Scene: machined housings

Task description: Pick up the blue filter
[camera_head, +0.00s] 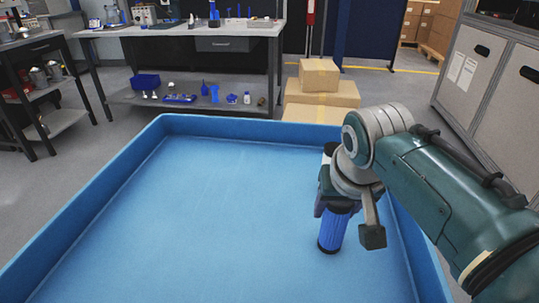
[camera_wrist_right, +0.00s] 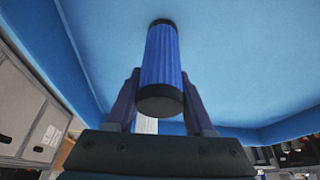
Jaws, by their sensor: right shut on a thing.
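The blue filter (camera_head: 333,230) is a ribbed blue cylinder with black ends, at the right side of the blue tray. It is roughly upright, slightly tilted in the head view. My right gripper (camera_head: 337,205) is shut on its upper part, coming from above. In the right wrist view the filter (camera_wrist_right: 160,58) sits between the two fingers of the gripper (camera_wrist_right: 161,98), with its far end toward the blue surface. I cannot tell whether its lower end touches the tray floor. My left gripper is not in view.
The large blue tray (camera_head: 150,225) has raised walls and a bare floor left of the filter. A white, dark-topped object (camera_head: 327,158) shows partly behind my gripper. Cardboard boxes (camera_head: 318,75), a workbench (camera_head: 190,29) and grey cabinets (camera_head: 483,70) stand beyond.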

